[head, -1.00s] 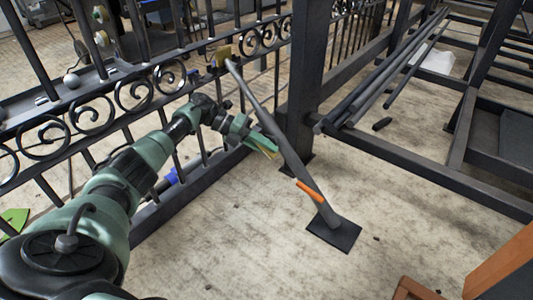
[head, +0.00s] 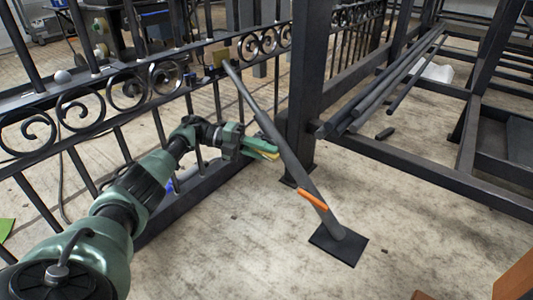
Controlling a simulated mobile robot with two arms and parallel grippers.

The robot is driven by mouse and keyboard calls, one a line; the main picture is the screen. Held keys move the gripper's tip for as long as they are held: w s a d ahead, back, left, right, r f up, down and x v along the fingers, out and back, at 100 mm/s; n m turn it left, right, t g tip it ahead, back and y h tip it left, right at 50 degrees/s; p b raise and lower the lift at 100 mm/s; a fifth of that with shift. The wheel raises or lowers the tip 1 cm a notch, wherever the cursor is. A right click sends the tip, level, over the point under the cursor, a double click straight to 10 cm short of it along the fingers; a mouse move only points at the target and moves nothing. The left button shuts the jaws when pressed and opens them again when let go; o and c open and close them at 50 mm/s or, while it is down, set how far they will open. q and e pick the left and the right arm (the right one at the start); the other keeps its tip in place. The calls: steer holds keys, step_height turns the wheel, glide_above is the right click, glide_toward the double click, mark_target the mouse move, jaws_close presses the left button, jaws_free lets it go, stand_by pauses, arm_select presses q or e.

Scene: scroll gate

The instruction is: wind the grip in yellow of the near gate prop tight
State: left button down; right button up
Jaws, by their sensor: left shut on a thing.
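An orange grip (head: 313,200) sticks out low on the tube. The yellow grip (head: 261,154) is at mid-tube, mostly hidden between the green fingers of my left gripper (head: 264,150). That gripper is shut on the yellow grip, its fingertips close beside the tube. My right gripper is out of view.
The black scrolled gate (head: 130,87) stands along the left and back. A thick dark post (head: 305,90) rises just behind the prop. A steel rack with loose tubes (head: 385,85) is at right. The floor (head: 230,245) in front is bare.

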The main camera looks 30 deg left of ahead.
arm_select(q)
steer(key=c, duration=1.3)
jaws_free()
